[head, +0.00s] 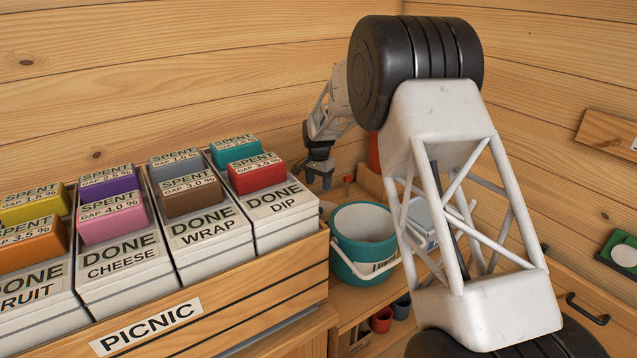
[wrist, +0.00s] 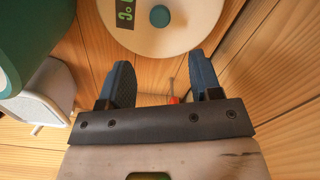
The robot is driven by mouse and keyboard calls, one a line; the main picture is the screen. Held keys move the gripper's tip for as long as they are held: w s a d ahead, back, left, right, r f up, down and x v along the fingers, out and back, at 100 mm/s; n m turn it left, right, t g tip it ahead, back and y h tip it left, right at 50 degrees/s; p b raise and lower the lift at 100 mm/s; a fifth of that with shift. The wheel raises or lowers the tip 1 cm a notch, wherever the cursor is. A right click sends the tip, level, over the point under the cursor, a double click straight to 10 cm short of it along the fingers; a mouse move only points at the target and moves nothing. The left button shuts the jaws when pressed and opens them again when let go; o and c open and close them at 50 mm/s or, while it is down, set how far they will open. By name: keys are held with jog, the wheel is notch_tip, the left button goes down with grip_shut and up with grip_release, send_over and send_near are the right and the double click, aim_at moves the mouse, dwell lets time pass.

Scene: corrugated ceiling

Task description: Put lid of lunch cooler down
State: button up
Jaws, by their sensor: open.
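The lunch cooler looks to be the teal bucket (head: 340,262) with a pale inside and a label, open at the top, right of the crate in the head view. In the wrist view a round cream disc (wrist: 185,38) with a teal knob and a dark label with green characters looks like its lid. A pale rounded edge (head: 326,208) left of the bucket may be the same disc. My gripper (head: 320,180) is above and left of the bucket. In the wrist view my gripper (wrist: 160,78) is open, with the disc past its fingertips and not held.
A wooden PICNIC crate (head: 240,300) with labelled boxes (head: 205,237) fills the left. Small cups (head: 381,319) sit below. Wooden walls (head: 200,80) stand close behind.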

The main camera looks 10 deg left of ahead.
dwell(0.4)
jog(key=s+d+r+n+t, duration=0.1)
jog(key=s+d+r+n, duration=0.1)
jog(key=s+d+r, duration=2.25)
jog(key=s+d+f, duration=0.1)
jog(key=s+d, duration=0.3)
jog(key=s, duration=0.8)
jog(key=s+d+f+n+t, duration=0.1)
jog(key=s+d, duration=0.4)
jog(key=s, duration=0.7)
jog(key=s+d+f+n, duration=0.1)
jog(key=s+d, duration=0.4)
jog(key=s, duration=0.7)
jog(key=shift+d+f+t, duration=0.25)
jog(key=shift+f+t, duration=0.05)
jog(key=shift+f, duration=0.6)
